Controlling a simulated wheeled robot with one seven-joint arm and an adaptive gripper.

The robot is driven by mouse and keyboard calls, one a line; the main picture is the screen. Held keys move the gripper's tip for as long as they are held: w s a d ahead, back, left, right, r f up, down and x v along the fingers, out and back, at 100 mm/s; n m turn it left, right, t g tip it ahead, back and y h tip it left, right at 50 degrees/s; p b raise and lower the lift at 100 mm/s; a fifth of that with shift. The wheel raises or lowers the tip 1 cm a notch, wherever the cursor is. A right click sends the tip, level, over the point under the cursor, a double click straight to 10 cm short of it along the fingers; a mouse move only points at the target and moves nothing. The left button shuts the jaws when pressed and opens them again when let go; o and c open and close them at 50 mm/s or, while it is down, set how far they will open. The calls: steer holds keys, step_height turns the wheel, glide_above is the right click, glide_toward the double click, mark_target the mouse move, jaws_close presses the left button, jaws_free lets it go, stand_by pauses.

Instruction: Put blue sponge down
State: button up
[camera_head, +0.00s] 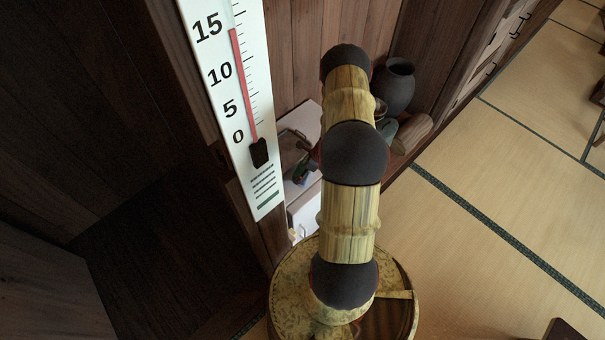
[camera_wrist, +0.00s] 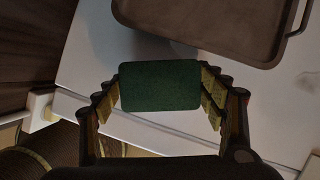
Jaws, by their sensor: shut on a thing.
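A dark green rectangular block (camera_wrist: 160,92), which looks like the sponge though green rather than blue here, is between the two fingers of my gripper (camera_wrist: 162,76) in the wrist view. The fingers press on its left and right sides. It is over the front part of a white top (camera_wrist: 88,62), and I cannot tell whether it touches that top. In the head view my arm hides most of the gripper, and the sponge is not clear there.
A brown tray (camera_wrist: 215,22) with a raised rim lies on the white top, behind and right of the block. White top shows left of the tray. In the head view a dark jar (camera_head: 397,88) stands beyond my arm, and a large thermometer board (camera_head: 232,110) is at left.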

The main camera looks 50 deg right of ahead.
steer(key=shift+f, duration=0.3)
steer(key=shift+f, duration=0.15)
steer(key=o, duration=1.2)
steer(key=p+v, duration=0.4)
steer(key=v, duration=0.8)
steer(key=shift+r, duration=0.2)
steer(key=shift+d, duration=0.1)
